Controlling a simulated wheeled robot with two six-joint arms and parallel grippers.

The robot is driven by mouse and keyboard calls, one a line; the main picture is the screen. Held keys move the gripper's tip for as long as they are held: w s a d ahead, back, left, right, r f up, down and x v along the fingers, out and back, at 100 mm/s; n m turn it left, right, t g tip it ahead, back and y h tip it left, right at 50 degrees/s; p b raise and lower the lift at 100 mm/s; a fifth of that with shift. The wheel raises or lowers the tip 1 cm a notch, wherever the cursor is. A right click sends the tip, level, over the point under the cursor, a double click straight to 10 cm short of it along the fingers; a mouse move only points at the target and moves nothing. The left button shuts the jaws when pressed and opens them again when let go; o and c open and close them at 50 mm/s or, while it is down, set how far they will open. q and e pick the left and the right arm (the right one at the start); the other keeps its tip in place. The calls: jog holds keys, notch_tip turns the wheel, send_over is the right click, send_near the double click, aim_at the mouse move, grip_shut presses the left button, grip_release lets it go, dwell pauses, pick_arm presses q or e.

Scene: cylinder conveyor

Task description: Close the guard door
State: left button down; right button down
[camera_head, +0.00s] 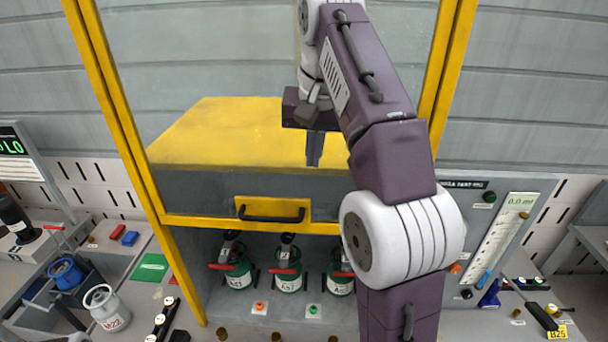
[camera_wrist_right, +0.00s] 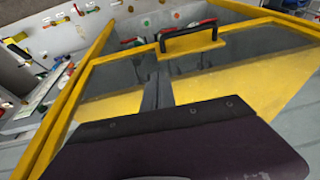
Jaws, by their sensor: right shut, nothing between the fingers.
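The guard door is a clear panel in a yellow frame (camera_head: 190,221), with a black bar handle (camera_head: 271,213) on a yellow plate at its lower edge. This lower edge hangs above the bench, leaving an open gap with green cylinders (camera_head: 288,275) visible below. My right gripper (camera_head: 314,160) is shut and empty, pointing down in front of the panel, above and right of the handle. In the right wrist view, the shut fingers (camera_wrist_right: 158,90) point toward the handle (camera_wrist_right: 188,39), apart from it. My arm covers the door's lower right part. My left gripper is not in view.
Yellow posts (camera_head: 110,100) flank the door. A control panel (camera_head: 495,240) with a gauge stands at right. A grey canister (camera_head: 104,308), a blue pot (camera_head: 66,273) and a green pad (camera_head: 151,267) are at left. Small orange and green buttons sit before the cylinders.

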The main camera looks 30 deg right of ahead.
jog(key=b, duration=0.3)
send_near(303, 209)
jog(key=shift+w+d+f, duration=0.35)
jog(key=shift+d+f, duration=0.2)
jog(key=shift+d, duration=0.15)
jog(key=f, duration=0.2)
jog(key=w+f, duration=0.1)
jog(key=f, duration=0.1)
jog(key=shift+a+b, duration=0.3)
jog(key=shift+b, duration=0.1)
jog(key=shift+f, duration=0.6)
